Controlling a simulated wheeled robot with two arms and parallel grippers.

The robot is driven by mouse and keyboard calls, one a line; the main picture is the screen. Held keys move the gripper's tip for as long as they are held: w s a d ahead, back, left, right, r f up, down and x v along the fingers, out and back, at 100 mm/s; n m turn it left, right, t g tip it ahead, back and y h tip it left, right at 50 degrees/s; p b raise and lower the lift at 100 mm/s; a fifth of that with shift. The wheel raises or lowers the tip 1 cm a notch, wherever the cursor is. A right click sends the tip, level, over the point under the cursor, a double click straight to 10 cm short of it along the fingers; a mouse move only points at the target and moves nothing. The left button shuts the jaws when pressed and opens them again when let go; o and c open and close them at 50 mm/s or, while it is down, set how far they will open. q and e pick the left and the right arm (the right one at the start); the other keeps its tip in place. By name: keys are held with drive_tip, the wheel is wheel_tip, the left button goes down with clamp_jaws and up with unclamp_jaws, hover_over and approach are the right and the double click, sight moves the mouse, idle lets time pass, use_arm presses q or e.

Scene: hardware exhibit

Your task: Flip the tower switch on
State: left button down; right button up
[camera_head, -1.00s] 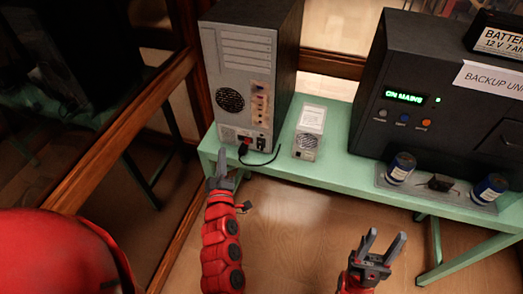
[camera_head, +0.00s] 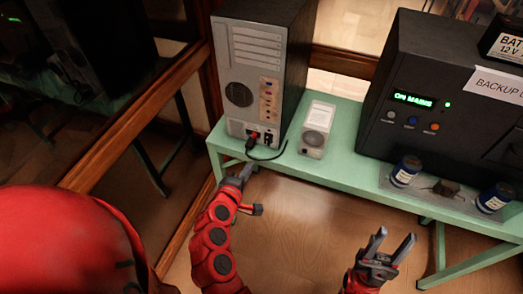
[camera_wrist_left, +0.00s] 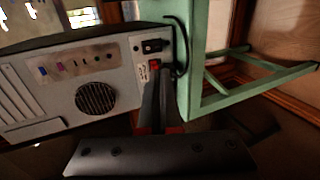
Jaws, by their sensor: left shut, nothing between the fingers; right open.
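The grey computer tower (camera_head: 243,60) stands on the green bench, its back panel facing me. Low on that panel is a small red switch (camera_head: 254,135). The wrist view shows the red rocker switch (camera_wrist_left: 154,65) beside a black socket (camera_wrist_left: 153,45). My left gripper (camera_head: 247,168) is shut and empty, in front of the bench edge below the switch. In the wrist view its fingertips (camera_wrist_left: 163,75) appear close beside the red switch; I cannot tell whether they touch. My right gripper (camera_head: 391,246) is open and empty, in front of the bench.
A black cable (camera_head: 268,157) loops from the tower onto the green bench (camera_head: 345,170). A small light-grey box (camera_head: 316,130) stands to the right. The black backup unit (camera_head: 410,135) reads "ON MAINS". A wooden-framed glass panel is at left.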

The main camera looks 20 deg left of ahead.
use_arm(q)
approach(267, 143)
drive_tip(key=x, duration=0.5)
drive_tip(key=shift+x, duration=0.95)
drive_tip(key=shift+f, duration=0.1)
drive_tip(key=shift+f+b, duration=0.4)
drive_tip(key=shift+b, duration=0.35)
drive_tip(key=shift+w+r+t+b, duration=0.15)
drive_tip(key=shift+r+t+b, duration=0.05)
drive_tip(key=shift+t+b, duration=0.15)
drive_tip(key=shift+r, duration=0.15)
